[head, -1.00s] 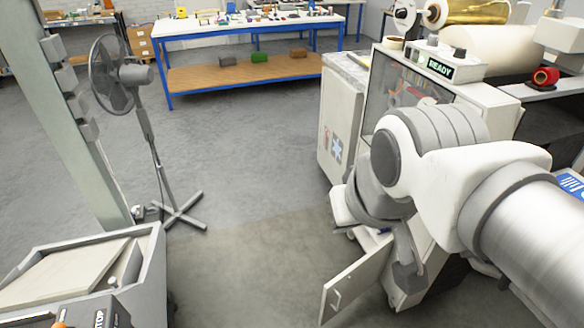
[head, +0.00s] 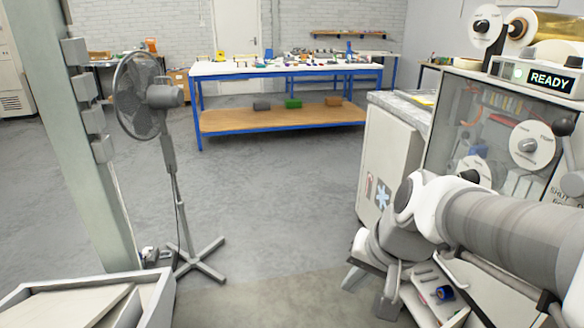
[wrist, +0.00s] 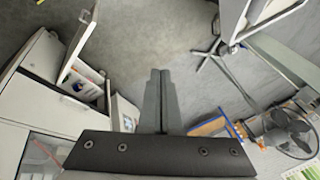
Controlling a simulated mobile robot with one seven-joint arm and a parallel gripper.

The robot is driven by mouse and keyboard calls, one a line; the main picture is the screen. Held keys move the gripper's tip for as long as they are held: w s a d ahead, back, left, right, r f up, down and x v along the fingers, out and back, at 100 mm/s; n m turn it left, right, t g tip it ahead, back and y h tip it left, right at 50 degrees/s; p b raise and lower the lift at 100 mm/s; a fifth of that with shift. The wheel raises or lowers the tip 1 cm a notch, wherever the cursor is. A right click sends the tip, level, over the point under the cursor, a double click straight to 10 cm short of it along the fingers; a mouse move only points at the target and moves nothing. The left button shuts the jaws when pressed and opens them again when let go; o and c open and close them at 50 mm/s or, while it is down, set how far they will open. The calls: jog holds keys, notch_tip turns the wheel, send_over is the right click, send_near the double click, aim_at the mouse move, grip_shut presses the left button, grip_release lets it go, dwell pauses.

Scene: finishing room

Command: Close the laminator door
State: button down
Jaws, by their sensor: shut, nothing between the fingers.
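The laminator (head: 465,125) stands at the right in the head view, with a READY display on top and a clear front window. Its low compartment (head: 425,280) is open and shows shelves with small items and a blue roll. The laminator door (wrist: 77,42) stands swung out from the open compartment at the left of the wrist view. In the head view I cannot make the door out clearly. My gripper (wrist: 160,78) is shut and empty, pointing down to the right of the door and apart from it. In the head view my gripper (head: 385,305) is partly hidden by my arm.
A white cabinet with a snowflake sticker (head: 385,160) stands beside the laminator. A floor fan (head: 165,130) and a grey post (head: 85,150) are at the left. A blue-framed workbench (head: 280,72) is at the back. The floor between is clear.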

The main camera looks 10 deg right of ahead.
notch_tip(320, 180, down, 12)
jog(key=w+d+m+b, duration=0.2)
jog(key=b, duration=0.5)
jog(key=w+d+f+m+p, duration=0.1)
jog(key=w+d+f+m, duration=0.3)
jog(key=d+f+m, duration=0.7)
jog(key=s+d+f+m+g, duration=0.1)
jog(key=s+d+f+m, duration=0.4)
jog(key=f, duration=0.3)
jog(key=s+d+f+m+g, duration=0.1)
jog(key=s+d+f+m, duration=0.35)
jog(key=f+m, duration=0.3)
jog(key=w+a+f+b, duration=0.2)
jog(key=w+f+b, duration=0.3)
jog(key=f, duration=0.4)
jog(key=shift+w+f+h, duration=0.4)
jog(key=shift+w, duration=0.4)
